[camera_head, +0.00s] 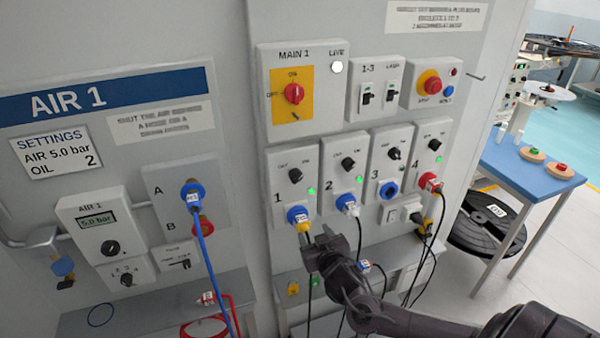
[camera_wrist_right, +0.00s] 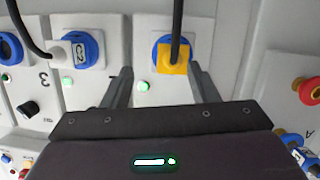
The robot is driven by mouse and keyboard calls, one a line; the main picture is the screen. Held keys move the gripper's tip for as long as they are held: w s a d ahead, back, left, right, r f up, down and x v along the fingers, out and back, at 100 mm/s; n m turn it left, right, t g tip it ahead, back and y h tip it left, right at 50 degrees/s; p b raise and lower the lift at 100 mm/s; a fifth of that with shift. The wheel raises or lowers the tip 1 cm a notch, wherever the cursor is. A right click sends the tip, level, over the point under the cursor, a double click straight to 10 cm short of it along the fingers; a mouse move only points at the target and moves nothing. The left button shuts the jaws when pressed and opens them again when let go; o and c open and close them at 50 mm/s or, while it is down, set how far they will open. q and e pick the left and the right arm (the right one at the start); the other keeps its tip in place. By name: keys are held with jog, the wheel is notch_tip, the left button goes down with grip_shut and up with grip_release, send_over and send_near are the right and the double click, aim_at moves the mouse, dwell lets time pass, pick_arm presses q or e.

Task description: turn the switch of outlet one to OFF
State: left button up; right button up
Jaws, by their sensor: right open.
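Outlet one (camera_head: 278,178) is a white panel marked 1, at the left of a row of numbered outlets in the head view. Its black rotary switch (camera_head: 295,175) sits under small labels; I cannot tell which way it points. Its green lamp (camera_head: 311,191) is lit. A yellow plug (camera_head: 303,227) is in its blue socket (camera_head: 297,214). My right gripper (camera_head: 322,243) is open and empty, just below and right of that plug. In the right wrist view, the open fingers (camera_wrist_right: 161,70) appear either side of the yellow plug (camera_wrist_right: 173,58) and the lit lamp (camera_wrist_right: 143,86); the switch is hidden there.
Outlet two (camera_head: 342,179), with a white plug, is close on the right. The MAIN 1 switch (camera_head: 293,93) is above. Cables hang below the sockets near my right arm. The AIR 1 panel (camera_head: 93,225), with a blue hose (camera_head: 203,250), is at left. A blue table (camera_head: 525,176) stands at right.

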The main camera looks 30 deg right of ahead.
aim_at(298, 178)
notch_tip(298, 178, up, 12)
jog(key=w+r+t, duration=0.1)
jog(key=w+t, duration=0.1)
jog(key=t, duration=0.1)
jog(key=shift+m, duration=0.4)
jog(key=x, duration=0.1)
jog(key=p+x, duration=0.1)
jog(key=x, duration=0.1)
jog(key=a+p+x, duration=0.1)
jog(key=x, duration=0.1)
jog(key=shift+w+d+f, duration=0.1)
jog(key=shift+w+f, duration=0.1)
jog(key=shift+w, duration=0.05)
jog(key=shift+w+d+f+y+p, duration=0.15)
jog(key=shift+w+y+p, duration=0.2)
jog(key=shift+w, duration=0.4)
jog(key=shift+c, duration=0.3)
jog(key=c, duration=0.9)
